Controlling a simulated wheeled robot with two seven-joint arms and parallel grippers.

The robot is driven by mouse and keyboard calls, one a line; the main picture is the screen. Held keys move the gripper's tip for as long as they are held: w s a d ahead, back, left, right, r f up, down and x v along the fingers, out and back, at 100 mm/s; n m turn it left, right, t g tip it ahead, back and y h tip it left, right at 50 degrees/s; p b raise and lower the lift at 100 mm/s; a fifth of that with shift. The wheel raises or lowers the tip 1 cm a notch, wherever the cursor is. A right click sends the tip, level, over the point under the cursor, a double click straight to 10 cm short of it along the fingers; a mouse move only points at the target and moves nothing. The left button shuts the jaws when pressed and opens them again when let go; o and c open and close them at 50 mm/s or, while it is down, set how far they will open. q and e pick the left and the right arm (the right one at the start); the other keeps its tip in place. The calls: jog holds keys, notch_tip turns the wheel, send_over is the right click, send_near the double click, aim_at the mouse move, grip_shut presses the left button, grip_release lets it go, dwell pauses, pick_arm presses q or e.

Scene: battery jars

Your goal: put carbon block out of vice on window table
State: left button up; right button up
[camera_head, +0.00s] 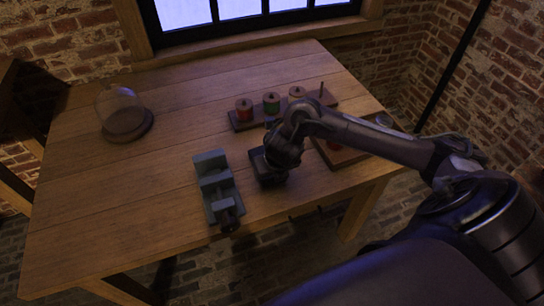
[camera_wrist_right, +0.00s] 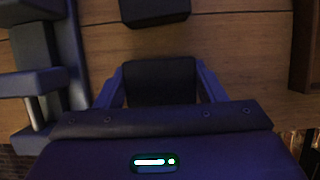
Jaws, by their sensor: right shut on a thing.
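The grey vice (camera_head: 217,190) stands near the table's front edge; its jaws look empty. It also shows at the left of the right wrist view (camera_wrist_right: 38,82). My right gripper (camera_wrist_right: 160,88) is shut on a dark block, the carbon block (camera_wrist_right: 160,70), with a finger on each side. In the head view my right gripper (camera_head: 268,175) is just right of the vice, apart from it, low over the window table (camera_head: 130,190). Whether the block touches the table cannot be told. My left gripper is not in view.
Another dark block (camera_wrist_right: 155,10) lies beyond the held one. A rack with coloured spools (camera_head: 272,103) stands behind my right gripper. A wooden tray (camera_head: 338,155) is to the right, partly behind my arm. A glass dome (camera_head: 120,108) stands back left. The table's left side is clear.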

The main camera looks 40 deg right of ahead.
jog(key=shift+f, duration=0.6)
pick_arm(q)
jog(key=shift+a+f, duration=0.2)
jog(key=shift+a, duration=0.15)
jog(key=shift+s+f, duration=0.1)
pick_arm(e)
jog(key=shift+f, duration=0.25)
jog(key=o, duration=1.1)
jog(key=shift+r, duration=0.1)
